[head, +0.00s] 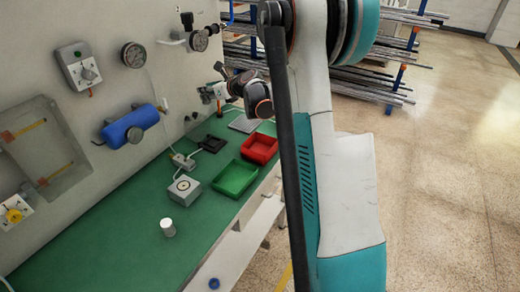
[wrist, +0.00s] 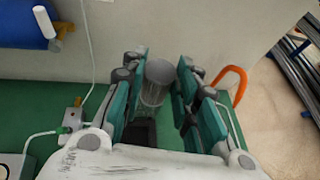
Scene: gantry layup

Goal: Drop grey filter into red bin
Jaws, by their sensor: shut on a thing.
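The grey filter (wrist: 157,84) is a grey cylinder with a round end, held between the two teal fingers of my gripper (wrist: 160,100) in the wrist view. In the head view my gripper (head: 212,92) is above the far part of the green bench, near the wall; the filter is too small to make out there. The red bin (head: 262,146) is an open tray on the bench, at the right edge beyond the green one. My gripper is above and to the left of it in the picture. The red bin does not show in the wrist view.
A green bin (head: 235,178) stands in front of the red one. A grey box (head: 185,190), a white cylinder (head: 167,228), a black holder (head: 212,143) and a grey plate (head: 243,124) are on the bench. A blue cylinder (head: 130,126) and gauges are on the wall.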

